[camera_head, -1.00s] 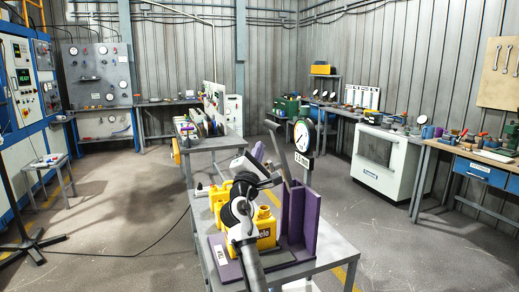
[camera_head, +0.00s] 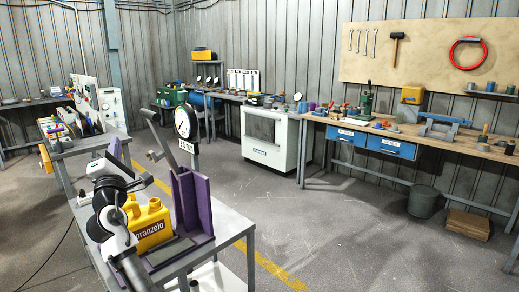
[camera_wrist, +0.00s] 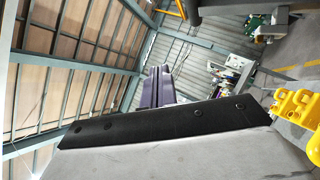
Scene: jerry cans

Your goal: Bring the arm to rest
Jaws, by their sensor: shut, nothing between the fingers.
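In the wrist view the fingers (camera_wrist: 160,82) stand together above the black edge of the hand, shut and empty. A yellow jerry can (camera_head: 151,226) with dark lettering stands on the near bench, partly hidden behind my arm. Part of a yellow body also shows at the right of the wrist view (camera_wrist: 297,106). My gripper is apart from the can.
A purple upright fixture (camera_head: 198,205) stands beside the can, with a lever and a round gauge (camera_head: 182,122) above it. The grey bench (camera_head: 232,228) carries them. A workbench (camera_head: 440,140) runs along the right wall. Open floor (camera_head: 330,230) lies between.

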